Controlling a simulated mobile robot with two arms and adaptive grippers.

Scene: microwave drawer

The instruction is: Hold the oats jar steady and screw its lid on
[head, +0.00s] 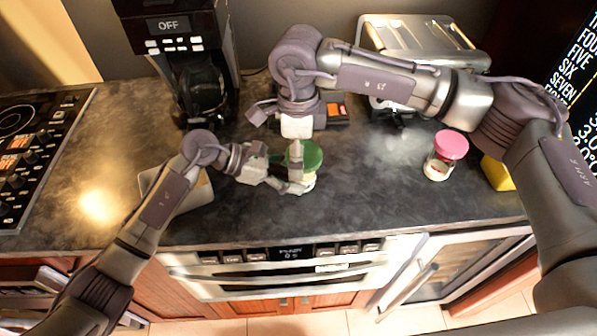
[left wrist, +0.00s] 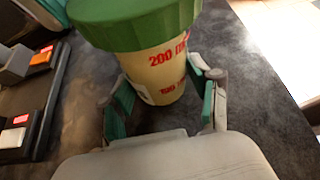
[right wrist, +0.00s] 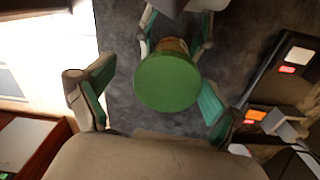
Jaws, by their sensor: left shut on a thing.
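The oats jar (left wrist: 160,75) is a cream jar with red volume marks, standing upright on the dark counter. Its green lid (head: 305,155) sits on its top; it also shows in the left wrist view (left wrist: 130,22) and from above in the right wrist view (right wrist: 168,82). I cannot tell how tightly the lid is seated. My left gripper (head: 290,182) is closed around the jar's body from the left, with its fingers on both sides of it. My right gripper (right wrist: 155,100) is above the jar, pointing down, its fingers spread wide on either side of the lid and apart from it.
A jar with a pink lid (head: 452,146) and a yellow object (head: 497,173) stand to the right. A coffee maker (head: 180,50) and a toaster (head: 415,35) stand at the back. A beige container (head: 190,195) is partly behind my left arm. The counter's front edge is close.

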